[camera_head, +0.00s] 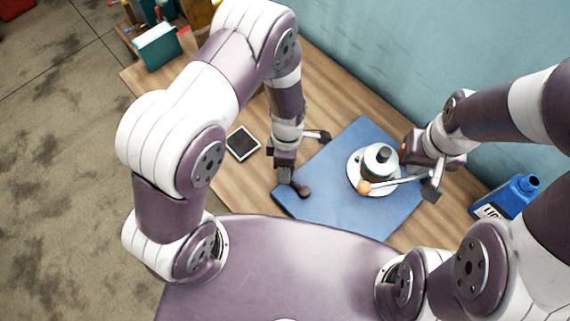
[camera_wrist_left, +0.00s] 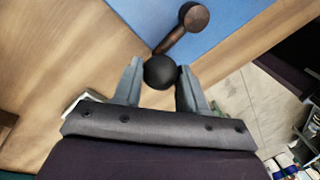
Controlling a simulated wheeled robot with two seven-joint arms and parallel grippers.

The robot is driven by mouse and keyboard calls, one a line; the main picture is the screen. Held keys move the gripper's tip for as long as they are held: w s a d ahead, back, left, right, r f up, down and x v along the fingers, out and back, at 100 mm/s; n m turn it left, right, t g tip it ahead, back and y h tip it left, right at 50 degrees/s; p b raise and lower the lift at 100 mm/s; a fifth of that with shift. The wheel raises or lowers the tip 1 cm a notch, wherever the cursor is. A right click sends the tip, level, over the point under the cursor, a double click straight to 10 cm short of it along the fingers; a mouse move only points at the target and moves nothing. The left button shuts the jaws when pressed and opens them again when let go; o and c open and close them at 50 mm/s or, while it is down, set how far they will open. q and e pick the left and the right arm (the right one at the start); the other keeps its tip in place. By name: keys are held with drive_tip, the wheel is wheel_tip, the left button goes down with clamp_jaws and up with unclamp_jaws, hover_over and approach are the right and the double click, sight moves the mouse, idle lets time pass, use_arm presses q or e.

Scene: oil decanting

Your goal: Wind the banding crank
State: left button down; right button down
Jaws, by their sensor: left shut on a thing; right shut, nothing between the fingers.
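My left gripper (camera_head: 287,180) is shut on a dark ball knob (camera_wrist_left: 160,72) at the near left edge of the blue mat (camera_head: 330,160). A short brown rod with a rounded end (camera_wrist_left: 195,17) runs from the knob; that end also shows in the head view (camera_head: 304,190). A white round plate (camera_head: 354,165) lies on the mat with a white, dark-capped pot (camera_head: 378,156) on it. A pale rod with an orange ball (camera_head: 363,187) extends from beside the plate towards my right gripper (camera_head: 432,190). My right gripper is shut and empty; whether it touches the rod is unclear.
A blue bottle (camera_head: 508,197) stands at the right. A dark square pad (camera_head: 242,143) lies on the wooden table left of my left gripper. A dark tool-like piece (camera_head: 318,135) lies behind it. A teal box (camera_head: 157,46) stands at the far left, and a wall borders the back.

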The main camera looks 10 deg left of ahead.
use_arm(q)
drive_tip(key=shift+w+r, duration=0.1)
drive_tip(key=c, duration=0.6)
unclamp_jaws()
drive_tip(key=shift+c, duration=0.2)
wheel_tip(320, 180, up, 12)
drive_tip(key=w+b, duration=0.1)
drive_tip(key=w, duration=0.1)
drive_tip(key=shift+a+r+b, duration=0.15)
drive_tip(key=shift+r+b, duration=0.05)
drive_tip(key=shift+b, duration=0.2)
drive_tip(key=shift+w, duration=0.1)
